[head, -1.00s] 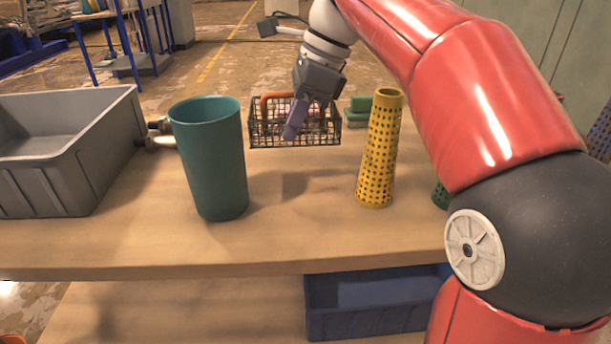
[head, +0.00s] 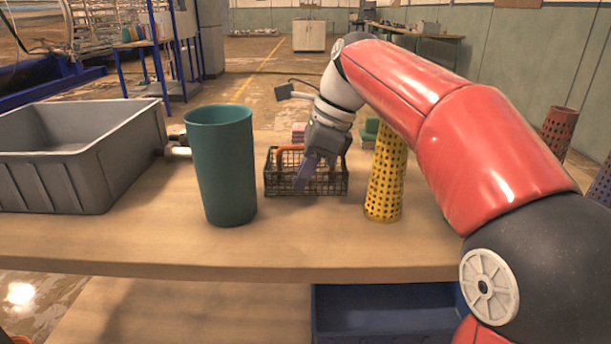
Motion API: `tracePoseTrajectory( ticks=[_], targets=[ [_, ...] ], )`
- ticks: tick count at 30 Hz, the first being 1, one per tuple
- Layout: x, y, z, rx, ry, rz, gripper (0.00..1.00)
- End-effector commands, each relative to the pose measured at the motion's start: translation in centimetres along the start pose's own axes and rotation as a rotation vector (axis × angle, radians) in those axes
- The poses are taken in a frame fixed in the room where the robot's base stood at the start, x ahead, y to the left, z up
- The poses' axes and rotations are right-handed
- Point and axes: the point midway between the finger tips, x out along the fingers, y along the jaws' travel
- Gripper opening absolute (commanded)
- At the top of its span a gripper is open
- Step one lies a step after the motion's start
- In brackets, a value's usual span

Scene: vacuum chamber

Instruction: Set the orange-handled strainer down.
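The orange-handled strainer (head: 333,184) is a dark wire-mesh basket over the middle of the wooden table, right of the green cup. Its orange handle (head: 289,149) shows to the left of my gripper, which hides part of it. My gripper (head: 303,178) points down at the strainer, with a purple finger in front of the mesh. It appears shut on the strainer, though the grasp itself is hidden. The strainer looks level and low, at or just above the tabletop; I cannot tell whether its bottom touches.
A tall green cup (head: 221,168) stands left of the strainer, and a yellow perforated cone (head: 384,185) stands close on the right. A grey bin (head: 127,160) fills the table's left. Pink (head: 298,132) and green (head: 371,128) items lie behind. The table's front (head: 300,250) is clear.

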Motion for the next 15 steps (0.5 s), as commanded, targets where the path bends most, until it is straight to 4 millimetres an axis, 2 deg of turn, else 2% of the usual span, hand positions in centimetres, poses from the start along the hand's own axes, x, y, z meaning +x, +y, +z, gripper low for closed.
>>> tracePoseTrajectory(
  ticks=[2, 6, 8, 15],
  targets=[
    [0.23, 0.01, -0.08, 0.000, 0.000, -0.001, 0.00],
    [0.24, 0.00, -0.09, 0.000, 0.000, 0.000, 0.19],
    [0.24, 0.00, -0.10, 0.000, 0.000, 0.000, 0.25],
    [0.21, 0.00, -0.10, 0.000, 0.000, 0.000, 0.25]
  ],
)
